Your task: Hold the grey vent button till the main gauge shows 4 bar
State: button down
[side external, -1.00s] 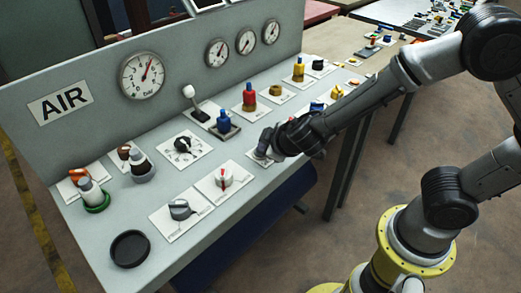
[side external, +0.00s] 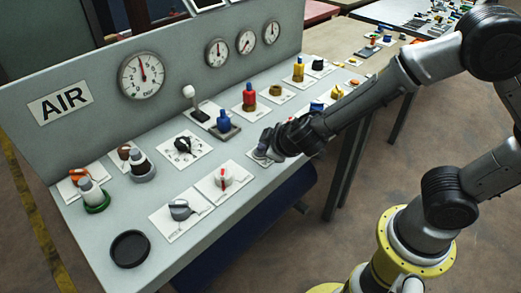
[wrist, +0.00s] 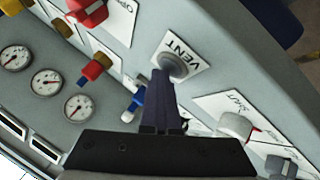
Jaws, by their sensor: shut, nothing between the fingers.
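The grey vent button (wrist: 175,66) sits on a white plate marked VENT (wrist: 172,50) in the wrist view. My gripper (wrist: 163,75) is shut and empty, with its fingertips against or right at the button; the fingers hide part of it. In the side external view my gripper (side external: 265,148) is down at the panel's front edge and largely hides the button. The main gauge (side external: 142,75) is the large dial on the upright panel, and its needle points almost straight up, slightly left. Its small numbers are hard to read.
Three smaller gauges (side external: 217,53) stand right of the main one. Near my gripper are a red-pointer knob (side external: 223,178), a black rotary knob (side external: 184,145), a blue knob (side external: 224,122) and a lever (side external: 192,96). A black round dish (side external: 130,249) lies at the front left.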

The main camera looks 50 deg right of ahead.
dwell(0.6)
jog(key=shift+r, duration=0.85)
jog(key=shift+r, duration=2.5)
jog(key=shift+d, duration=0.1)
